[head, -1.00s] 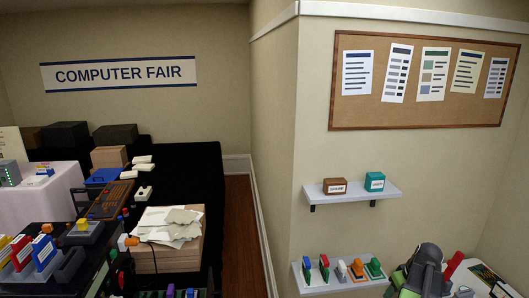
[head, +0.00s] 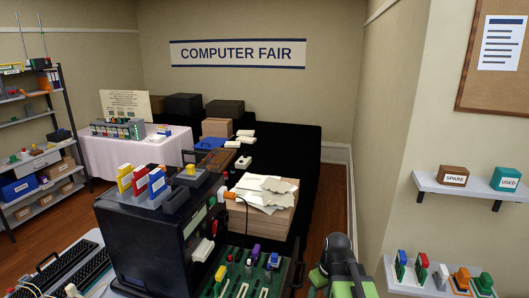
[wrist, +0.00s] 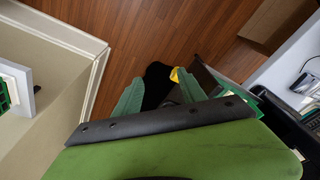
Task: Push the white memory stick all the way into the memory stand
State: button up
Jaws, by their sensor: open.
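I cannot tell which object is the white memory stick or which is the memory stand. A white block (head: 203,249) sits at the side of the black case (head: 150,240), in the lower middle of the head view. Yellow, red and blue upright cards (head: 139,180) stand in grey holders on top of that case. My green gripper (wrist: 160,88) is open and empty in the wrist view, over the wooden floor. In the head view my arm (head: 340,272) shows at the bottom, right of the case; its fingertips are not clear there.
A green board (head: 250,283) with slots and coloured parts lies beside the case. A box stack with papers (head: 264,195) stands behind. A wall shelf (head: 428,287) with small devices is at right. A keyboard (head: 75,270) lies at lower left. Wooden floor (head: 334,215) shows between boxes and wall.

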jog(key=s+a+f+m+g+h, duration=0.1)
jog(key=s+a+m, duration=0.2)
jog(key=s+m, duration=0.1)
jog(key=shift+s+a+f+m, duration=0.15)
jog(key=shift+s+a+m, duration=0.25)
jog(key=shift+m, duration=0.1)
dwell(1.5)
